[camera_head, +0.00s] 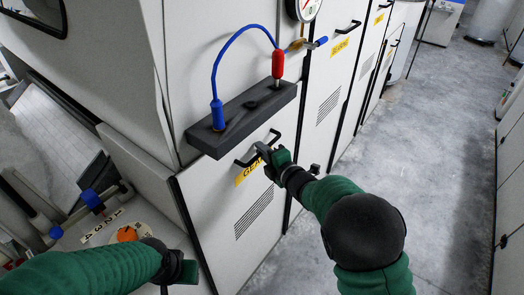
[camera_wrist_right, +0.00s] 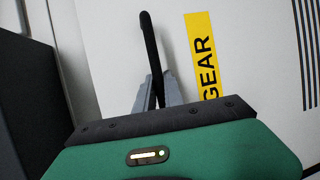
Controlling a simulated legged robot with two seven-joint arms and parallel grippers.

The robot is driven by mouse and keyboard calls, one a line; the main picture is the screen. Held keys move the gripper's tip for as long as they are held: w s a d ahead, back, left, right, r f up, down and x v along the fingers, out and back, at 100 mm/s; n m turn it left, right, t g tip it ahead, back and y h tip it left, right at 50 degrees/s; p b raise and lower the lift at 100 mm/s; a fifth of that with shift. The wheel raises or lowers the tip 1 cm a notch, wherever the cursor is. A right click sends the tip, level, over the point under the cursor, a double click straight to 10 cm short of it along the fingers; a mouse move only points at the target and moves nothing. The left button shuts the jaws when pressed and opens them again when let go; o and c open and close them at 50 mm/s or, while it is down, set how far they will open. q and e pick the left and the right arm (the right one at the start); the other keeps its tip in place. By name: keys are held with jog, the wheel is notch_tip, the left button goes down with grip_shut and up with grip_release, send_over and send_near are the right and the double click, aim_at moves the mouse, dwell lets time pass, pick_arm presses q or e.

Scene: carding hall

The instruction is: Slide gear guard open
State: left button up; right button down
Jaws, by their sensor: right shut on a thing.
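The gear guard (camera_head: 222,225) is a pale grey panel with a vent grille and a yellow label reading GEAR (camera_wrist_right: 203,58). Its black bar handle (camera_head: 247,160) sits near the panel's top.
A dark ledge (camera_head: 200,138) juts out above the guard, with a blue hose (camera_head: 230,45) and a red fitting (camera_head: 278,64) on it. A control panel with an orange knob (camera_head: 128,234) stands at lower left. The grey floor (camera_head: 430,150) at right is clear.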

jog(key=b, duration=2.1)
send_near(258, 194)
jog(key=x, duration=0.5)
jog(key=shift+w+r, duration=0.1)
jog(key=shift+r, duration=0.05)
notch_tip(258, 194, down, 23)
jog(key=b, duration=1.5)
jog(key=shift+d, duration=0.15)
jog(key=c, duration=1.5)
grip_release()
jog(key=shift+o, duration=0.2)
jog(key=shift+a, duration=0.2)
jog(key=p+v, duration=0.5)
jog(key=v, duration=1.2)
jog(key=shift+p, duration=0.4)
